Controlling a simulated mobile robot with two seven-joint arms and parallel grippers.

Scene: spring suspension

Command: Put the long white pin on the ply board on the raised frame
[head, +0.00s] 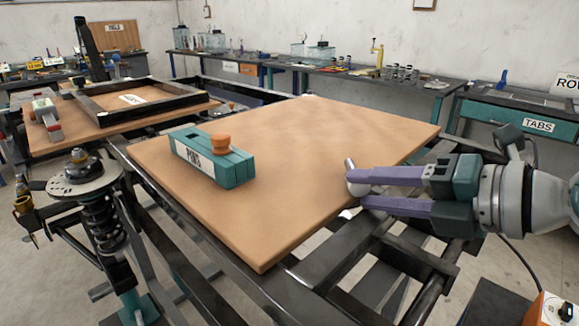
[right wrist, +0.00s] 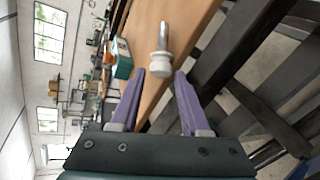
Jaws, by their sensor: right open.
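The ply board (head: 300,130) lies flat on the dark raised frame. The long white pin (head: 350,164) is at the board's right edge, partly hidden by my right gripper's fingers in the head view. In the right wrist view the pin (right wrist: 160,62) shows a pale collar and a shiny metal shaft, just beyond the fingertips and in line with the gap. My right gripper (head: 358,189) is open and empty, its purple fingers level with the pin. I cannot tell whether either finger touches the pin. My left gripper is not in view.
A teal box labelled PINS (head: 212,160) with an orange knob stands on the board's left part. A spring strut (head: 100,205) stands at the left front. Another board with a black frame (head: 140,98) is at the back left. The board's middle is clear.

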